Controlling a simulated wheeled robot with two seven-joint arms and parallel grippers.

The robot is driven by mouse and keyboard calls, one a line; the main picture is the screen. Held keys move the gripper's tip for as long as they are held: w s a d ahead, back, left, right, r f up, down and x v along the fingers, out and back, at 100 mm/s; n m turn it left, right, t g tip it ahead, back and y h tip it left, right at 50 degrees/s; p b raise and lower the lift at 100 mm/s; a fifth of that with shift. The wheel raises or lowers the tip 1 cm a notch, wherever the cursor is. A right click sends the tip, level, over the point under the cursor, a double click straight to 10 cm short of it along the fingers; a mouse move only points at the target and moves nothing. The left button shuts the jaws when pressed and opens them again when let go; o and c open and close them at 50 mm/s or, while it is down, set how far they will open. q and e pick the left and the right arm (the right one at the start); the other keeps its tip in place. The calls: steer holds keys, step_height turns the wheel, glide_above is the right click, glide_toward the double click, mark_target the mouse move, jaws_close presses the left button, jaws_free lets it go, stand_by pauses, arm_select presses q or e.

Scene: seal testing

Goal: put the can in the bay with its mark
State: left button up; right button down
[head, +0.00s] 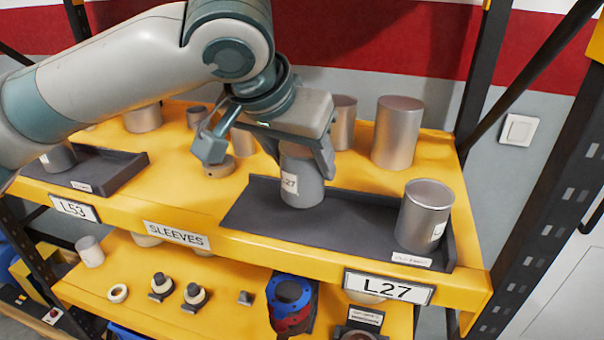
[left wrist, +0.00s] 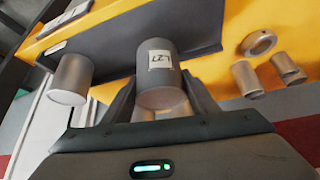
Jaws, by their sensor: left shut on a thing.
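A grey metal can (head: 303,193) with a white label reading L27 is between the fingers of my left gripper (head: 303,158), which is shut on it. The can is upright over the left part of the dark bay tray (head: 345,226); I cannot tell whether its base touches the tray. The shelf-edge mark L27 (head: 389,287) is below this tray's right part. In the left wrist view the can (left wrist: 162,82) shows its label upside down between the fingers. My right gripper is not in view.
Another can (head: 424,215) stands at the right end of the same tray. A taller cylinder (head: 397,132) and other metal parts stand behind on the yellow shelf. A second dark tray (head: 105,168) at left has the mark L53 (head: 74,209). Tray floor between the two cans is clear.

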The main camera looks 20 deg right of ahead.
mark_target(302, 180)
arm_select(q)
steer(key=shift+f+p, duration=0.55)
steer(key=shift+f, duration=0.1)
step_height(302, 180, down, 2)
steer(key=shift+p, duration=0.55)
steer(key=shift+f, duration=0.35)
steer(key=shift+f, duration=0.1)
steer(key=o, duration=1.3)
